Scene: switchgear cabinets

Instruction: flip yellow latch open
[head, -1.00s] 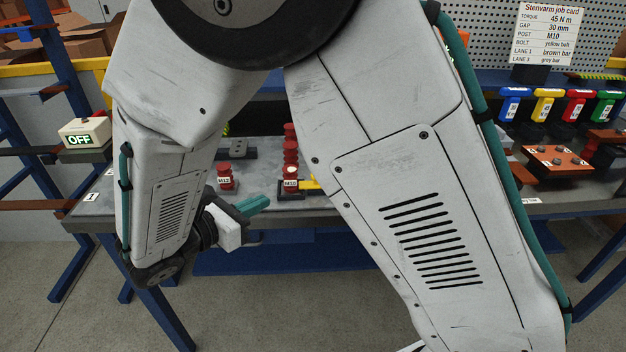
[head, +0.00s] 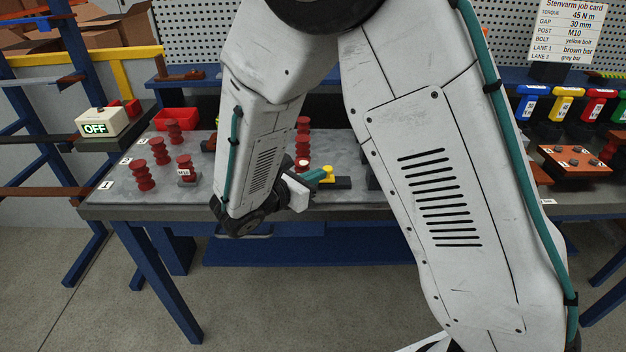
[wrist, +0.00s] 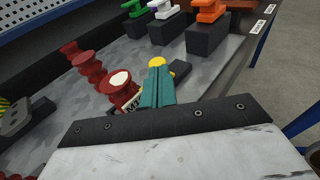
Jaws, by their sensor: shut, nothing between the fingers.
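The yellow latch (head: 328,172) sits on a dark block beside a red ribbed post on the grey bench. In the wrist view only a rounded yellow piece of it (wrist: 156,64) shows, just past my fingertips; the rest is hidden behind them. My gripper (head: 320,174) has teal fingers, pressed together with nothing between them. Its tips are right at the latch; I cannot tell whether they touch it. In the wrist view the shut fingers (wrist: 158,75) point at the yellow piece. The latch's exact position cannot be told.
A red post (wrist: 116,90) with a white top stands just left of the fingers in the wrist view. Green (wrist: 133,8), white (wrist: 162,9) and orange (wrist: 208,11) latches on dark blocks stand beyond. An OFF box (head: 100,122) and several red posts are left.

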